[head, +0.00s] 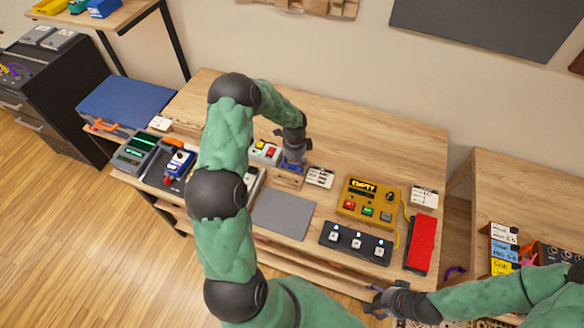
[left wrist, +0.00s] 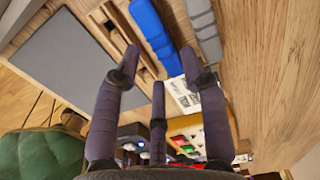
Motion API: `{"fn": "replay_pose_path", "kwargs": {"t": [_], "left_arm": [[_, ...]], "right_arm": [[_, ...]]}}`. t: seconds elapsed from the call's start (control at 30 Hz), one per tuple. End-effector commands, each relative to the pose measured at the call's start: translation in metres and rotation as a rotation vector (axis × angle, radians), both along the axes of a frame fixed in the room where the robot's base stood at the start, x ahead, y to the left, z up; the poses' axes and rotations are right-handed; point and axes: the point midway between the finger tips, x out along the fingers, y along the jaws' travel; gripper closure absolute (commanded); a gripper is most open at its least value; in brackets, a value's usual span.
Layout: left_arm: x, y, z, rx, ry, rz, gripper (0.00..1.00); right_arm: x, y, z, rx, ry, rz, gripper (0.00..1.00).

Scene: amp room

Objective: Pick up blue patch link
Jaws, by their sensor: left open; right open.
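The blue patch link (left wrist: 152,28) is a long blue bar beside a slotted wooden holder (left wrist: 105,22) in the left wrist view. In the head view a small blue part of it (head: 291,167) shows under my left gripper (head: 293,158), at the wooden holder (head: 287,181). My left gripper is open, with its dark fingers (left wrist: 159,62) spread above the table and pointing at the blue bar; I cannot tell whether they touch it. My right gripper (head: 383,301) is open and empty in front of the table's front edge.
A grey bar (left wrist: 205,30) lies close beside the blue one. A white label card (head: 320,177), a yellow box reading EMPTY (head: 368,201), a black pedal board (head: 354,243) and a red pedal (head: 420,245) stand to the right. A grey mat (head: 283,217) lies in front. The table's back is clear.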

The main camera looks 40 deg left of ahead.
Motion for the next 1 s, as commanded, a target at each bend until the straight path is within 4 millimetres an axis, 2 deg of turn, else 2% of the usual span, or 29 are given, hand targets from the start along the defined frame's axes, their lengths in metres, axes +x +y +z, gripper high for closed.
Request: {"fn": "replay_pose_path", "kwargs": {"t": [0.03,0.17,0.4,0.43,0.57,1.0], "left_arm": [[-0.001,0.001,-0.01,-0.002,0.002,0.001,0.57],[0.0,0.001,-0.024,0.0,0.001,0.0,0.57],[0.0,0.001,-0.026,0.0,-0.001,0.0,0.57],[0.0,0.001,-0.026,0.0,-0.001,0.0,0.63],[0.0,0.001,-0.026,0.0,-0.001,0.0,1.0],[0.001,0.001,-0.023,0.001,-0.002,0.001,1.0]], "right_arm": [[0.0,0.0,-0.001,0.0,0.0,0.0,0.24],[0.0,0.0,-0.002,0.0,0.0,0.0,0.24],[0.0,0.0,-0.002,0.0,0.0,0.0,0.24],[0.0,0.0,-0.002,0.0,0.0,0.0,0.24],[0.0,0.0,-0.002,0.0,0.0,0.0,0.24],[0.0,0.0,-0.002,0.0,0.0,0.0,0.24]]}}
